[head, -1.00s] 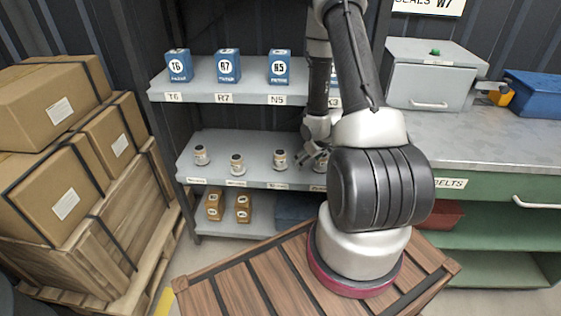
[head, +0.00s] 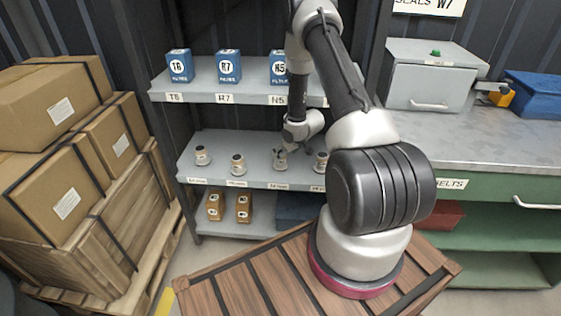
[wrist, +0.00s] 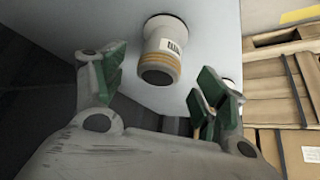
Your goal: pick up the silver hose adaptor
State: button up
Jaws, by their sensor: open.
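My gripper (head: 285,152) is open at the middle shelf, by the third hose adaptor from the left (head: 281,163), which it partly hides. In the wrist view my open fingers (wrist: 160,78) stand apart, with a pale silver adaptor (wrist: 162,45) in line with the gap, just beyond the tips. It has a white label, orange-tan bands and a dark open end. Similar adaptors stand on the same shelf: one at the left (head: 203,157), a second (head: 238,165), and one at the right (head: 320,162). I cannot read the shelf labels.
The grey middle shelf (head: 218,143) lies under an upper shelf (head: 200,92) with blue boxes (head: 228,66). Orange-brown boxes (head: 243,208) stand on the lower shelf. Cartons (head: 65,110) are stacked at left; a workbench (head: 480,135) is at right. Gaps separate the adaptors.

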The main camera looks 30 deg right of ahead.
jog(key=x, duration=0.5)
jog(key=shift+w, duration=0.1)
jog(key=c, duration=1.3)
